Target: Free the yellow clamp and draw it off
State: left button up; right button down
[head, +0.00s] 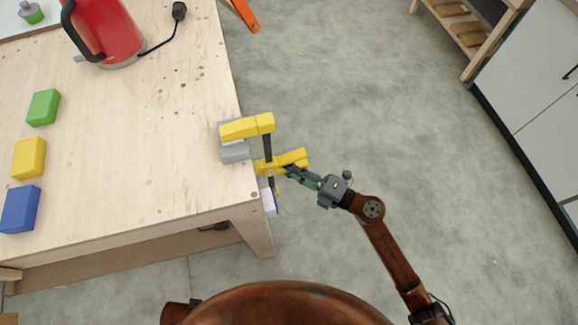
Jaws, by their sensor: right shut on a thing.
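The yellow clamp (247,127) is at the right edge of the wooden table (160,130). Its upper yellow arm lies over a grey block (236,153) at the edge. A dark bar runs from there to a second yellow part beyond the edge, with a dark spindle below it. My right gripper (292,174) reaches in from the right and is shut on the yellow clamp at this outer part. The fingertips are small, so the exact contact is hard to see. My left gripper is not in view.
A red kettle (105,30) with a black cord stands at the table's back. Green (43,107), yellow (29,158) and blue (20,209) blocks lie at left. A small white-and-blue thing (269,202) shows below the clamp.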

jog(key=shift+r, duration=0.1)
dwell(0.4)
jog(key=shift+f+b, duration=1)
jog(key=shift+f, duration=1.05)
jog(key=shift+r, duration=0.2)
jog(key=shift+r+p, duration=0.35)
jog(key=shift+p, duration=0.2)
jog(key=w+d+b, duration=0.2)
jog(key=w+d, duration=0.2)
jog(key=d, duration=0.9)
jog(key=shift+w+d, duration=0.2)
dwell(0.4)
